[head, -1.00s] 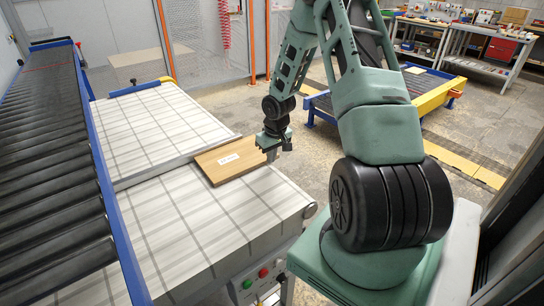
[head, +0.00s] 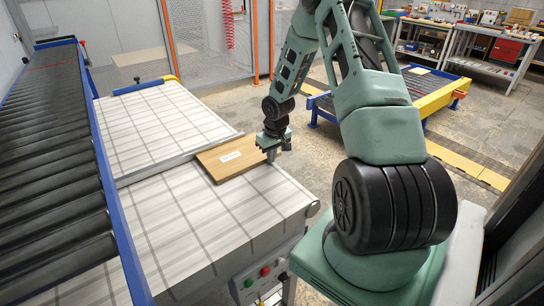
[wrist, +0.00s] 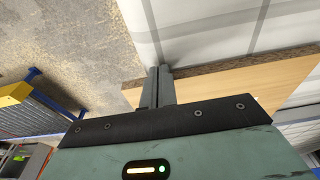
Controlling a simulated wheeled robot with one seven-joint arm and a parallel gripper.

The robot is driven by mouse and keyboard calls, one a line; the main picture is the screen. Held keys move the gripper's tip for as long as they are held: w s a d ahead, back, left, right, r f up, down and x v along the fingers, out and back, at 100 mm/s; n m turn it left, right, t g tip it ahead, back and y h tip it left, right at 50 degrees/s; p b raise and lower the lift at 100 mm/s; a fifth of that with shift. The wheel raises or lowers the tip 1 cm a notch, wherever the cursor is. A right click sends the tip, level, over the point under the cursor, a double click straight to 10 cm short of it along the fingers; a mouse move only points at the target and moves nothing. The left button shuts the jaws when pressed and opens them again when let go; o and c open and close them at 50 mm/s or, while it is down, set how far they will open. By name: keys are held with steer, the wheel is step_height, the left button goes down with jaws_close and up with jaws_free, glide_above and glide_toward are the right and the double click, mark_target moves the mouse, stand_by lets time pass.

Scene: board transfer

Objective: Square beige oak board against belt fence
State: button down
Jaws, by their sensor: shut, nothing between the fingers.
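My gripper (head: 271,157) is shut and empty at the board's right end, over the belt's right edge. In the wrist view the shut fingers (wrist: 159,78) stand beside the end of the board (wrist: 240,88); I cannot tell whether they touch it.
A black roller conveyor (head: 55,150) with a blue side rail runs along the left. A second belt section (head: 155,125) lies beyond the fence. A control box with red and green buttons (head: 262,272) sits below the belt's near end. The near belt is clear.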

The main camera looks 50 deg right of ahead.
steer(key=shift+w+r, duration=0.1)
steer(key=shift+w, duration=0.05)
steer(key=shift+s+a, duration=0.15)
steer(key=shift+s, duration=0.45)
steer(key=shift+s+a, duration=0.15)
steer(key=shift+s, duration=0.4)
step_height(320, 180, up, 7)
steer(key=p, duration=0.6)
